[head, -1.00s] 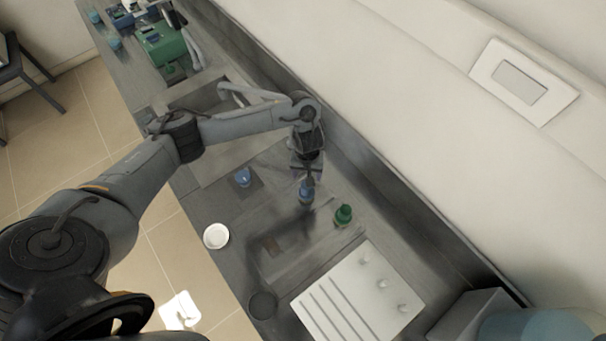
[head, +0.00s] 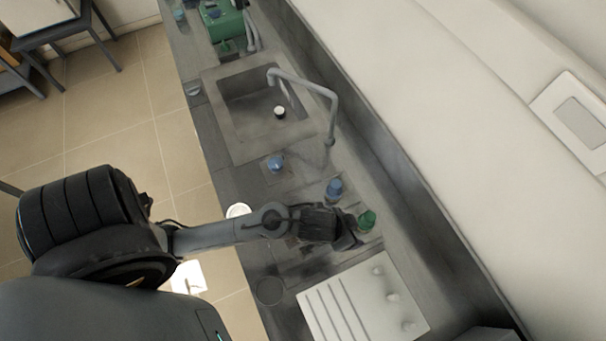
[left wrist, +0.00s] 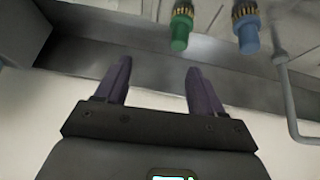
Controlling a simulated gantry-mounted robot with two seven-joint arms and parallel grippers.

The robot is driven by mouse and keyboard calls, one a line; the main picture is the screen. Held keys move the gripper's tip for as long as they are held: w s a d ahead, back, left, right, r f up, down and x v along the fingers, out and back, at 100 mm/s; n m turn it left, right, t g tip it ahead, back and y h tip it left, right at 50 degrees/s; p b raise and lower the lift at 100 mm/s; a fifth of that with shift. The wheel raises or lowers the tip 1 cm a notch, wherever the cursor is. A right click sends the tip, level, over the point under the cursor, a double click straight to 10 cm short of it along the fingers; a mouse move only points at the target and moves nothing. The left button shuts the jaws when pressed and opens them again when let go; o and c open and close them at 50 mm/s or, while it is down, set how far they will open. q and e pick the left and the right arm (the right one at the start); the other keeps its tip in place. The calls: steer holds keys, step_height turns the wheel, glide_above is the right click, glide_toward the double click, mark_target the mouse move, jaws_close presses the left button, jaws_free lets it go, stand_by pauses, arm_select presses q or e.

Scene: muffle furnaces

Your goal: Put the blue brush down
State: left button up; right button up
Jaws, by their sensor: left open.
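The blue brush (head: 334,188) stands on the grey counter, between the sink and the green brush (head: 367,220). My left gripper (head: 352,236) is beside the green brush, apart from the blue brush. In the left wrist view my left gripper (left wrist: 158,68) has its two fingers spread with nothing between them. The blue brush (left wrist: 247,32) is there at the upper right, with bristles at its end, and the green brush (left wrist: 181,30) is left of it. My right gripper is in neither view.
A sink (head: 240,140) with a tall faucet (head: 325,95) lies beyond. A smaller blue item (head: 275,162) is near its edge. A white dish (head: 238,210) sits at the counter's edge. A white slotted board (head: 355,305) lies nearer. The wall (head: 450,130) bounds the right.

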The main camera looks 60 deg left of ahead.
arm_select(q)
steer(key=s+a+r+g+y, duration=0.1)
steer(key=s+a+g, duration=0.1)
steer(key=s+a, duration=0.7)
steer(key=shift+s+r+y, duration=0.3)
steer(key=shift+s, duration=0.3)
